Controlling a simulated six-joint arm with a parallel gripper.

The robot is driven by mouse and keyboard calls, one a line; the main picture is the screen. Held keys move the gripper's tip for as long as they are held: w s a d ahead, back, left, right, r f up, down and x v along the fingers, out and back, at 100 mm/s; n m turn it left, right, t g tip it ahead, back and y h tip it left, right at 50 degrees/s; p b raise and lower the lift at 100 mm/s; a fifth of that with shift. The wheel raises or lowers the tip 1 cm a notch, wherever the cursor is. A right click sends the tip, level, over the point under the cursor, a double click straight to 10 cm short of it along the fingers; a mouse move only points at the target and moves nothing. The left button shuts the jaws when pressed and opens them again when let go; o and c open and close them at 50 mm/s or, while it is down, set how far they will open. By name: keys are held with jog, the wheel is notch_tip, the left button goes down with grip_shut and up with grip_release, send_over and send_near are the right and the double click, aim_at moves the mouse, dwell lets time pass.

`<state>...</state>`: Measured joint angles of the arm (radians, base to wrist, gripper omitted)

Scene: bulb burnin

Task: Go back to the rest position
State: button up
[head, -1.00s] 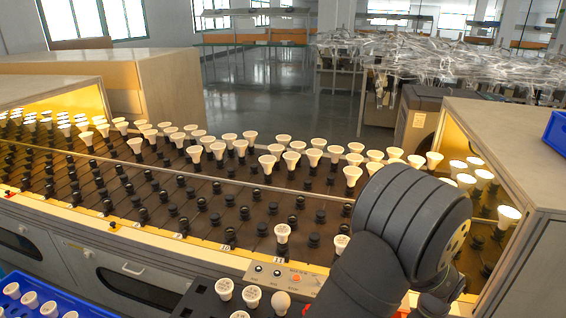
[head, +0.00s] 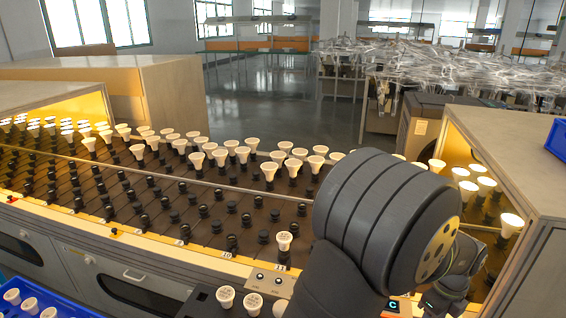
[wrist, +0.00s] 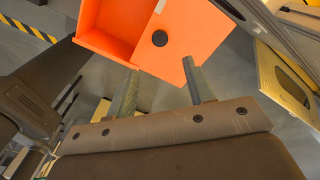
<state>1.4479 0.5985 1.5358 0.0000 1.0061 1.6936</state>
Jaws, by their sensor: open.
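My gripper (wrist: 165,90) shows in the wrist view with its two fingers apart and nothing between them. An orange open box (wrist: 150,35) with a dark round spot lies beyond the fingertips in that view; I cannot tell how far off it is. In the head view my arm fills the lower right, and the fingers are hidden there.
The conveyor bed (head: 130,205) carries rows of dark sockets, several holding white bulbs (head: 284,240). A lit wooden housing (head: 540,170) stands at the right, close to my arm. A blue tray (head: 75,305) with bulbs is at lower left.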

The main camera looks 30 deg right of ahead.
notch_tip(320, 180, up, 7)
notch_tip(320, 180, down, 18)
jog(key=shift+r, duration=0.15)
jog(key=w+a, duration=0.8)
notch_tip(320, 180, up, 19)
jog(key=n, duration=0.3)
jog(key=shift+s+d+f, duration=0.2)
jog(key=shift+s+d, duration=0.1)
jog(key=shift+d, duration=0.05)
notch_tip(320, 180, down, 15)
jog(key=w+a+m, duration=0.1)
jog(key=m, duration=0.2)
jog(key=shift+f, duration=0.15)
dwell(0.6)
